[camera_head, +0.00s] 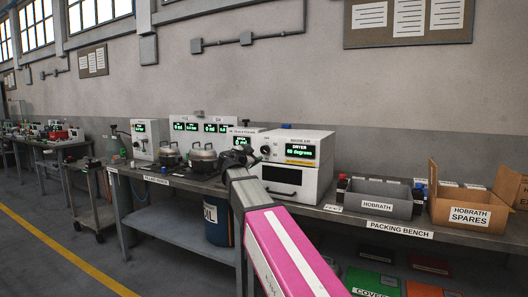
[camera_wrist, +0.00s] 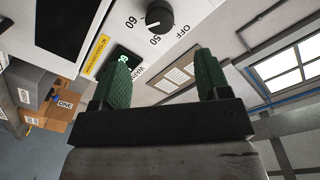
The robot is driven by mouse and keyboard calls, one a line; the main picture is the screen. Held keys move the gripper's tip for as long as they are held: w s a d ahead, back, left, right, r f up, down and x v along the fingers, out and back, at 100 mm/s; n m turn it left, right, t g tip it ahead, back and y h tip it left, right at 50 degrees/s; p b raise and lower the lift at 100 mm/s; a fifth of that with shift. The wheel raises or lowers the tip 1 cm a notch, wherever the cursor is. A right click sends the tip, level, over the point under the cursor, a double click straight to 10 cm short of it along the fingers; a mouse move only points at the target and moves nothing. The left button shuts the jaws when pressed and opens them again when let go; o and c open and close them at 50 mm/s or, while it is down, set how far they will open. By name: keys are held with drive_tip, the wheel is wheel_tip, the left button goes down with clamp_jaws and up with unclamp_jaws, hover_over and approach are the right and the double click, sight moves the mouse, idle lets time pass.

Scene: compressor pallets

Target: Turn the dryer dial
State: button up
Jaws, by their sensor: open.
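The dryer (camera_head: 318,138) is a white box on the bench with a dark drawer front below. Its green display (camera_head: 301,150) reads "DRYER 60 degrees". The dryer dial (camera_wrist: 160,15) is a round dark knob at the top of the wrist view, with OFF, 50 and 60 printed around it. In the head view my gripper (camera_head: 238,156) is in front of the dryer's left side.
Two metal pots (camera_head: 203,158) stand left of my gripper. A grey HOBRATH bin (camera_head: 378,204) and a cardboard SPARES box (camera_head: 468,213) stand right of the dryer. A blue drum (camera_head: 217,222) is under the bench (camera_head: 340,213). A wheeled cart (camera_head: 88,190) stands at left.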

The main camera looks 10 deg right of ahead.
sight(264, 150)
drive_tip(key=x, duration=1)
drive_tip(key=shift+w+d, duration=0.25)
drive_tip(key=shift+w, duration=0.05)
drive_tip(key=c, duration=0.9)
